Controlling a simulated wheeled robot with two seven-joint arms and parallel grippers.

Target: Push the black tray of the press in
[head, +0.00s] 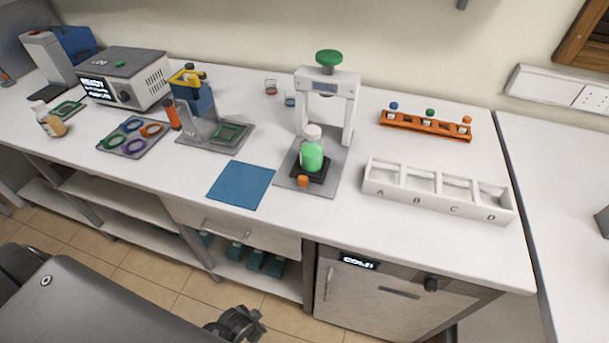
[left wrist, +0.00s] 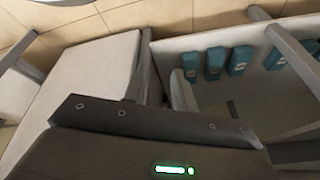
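The white press (head: 342,97), with a green knob (head: 328,58) on top, stands at the middle of the bench in the head view. Its black tray (head: 310,171) lies on the grey base plate (head: 329,180), forward of the press's upright posts. A bottle of green liquid (head: 312,157) with a white cap stands upright on the tray. An orange knob (head: 303,181) is at the tray's front. A dark part of mine, likely the left gripper (head: 237,324), shows at the bottom edge, below and apart from the bench; its fingers are unclear. My right gripper is not in view.
A blue mat (head: 241,185) lies left of the press. A white lettered rack (head: 436,200) and an orange vial holder (head: 425,127) are to its right. The bench front before the tray is clear. Teal boxes (left wrist: 215,62) on the lower shelf show in the left wrist view.

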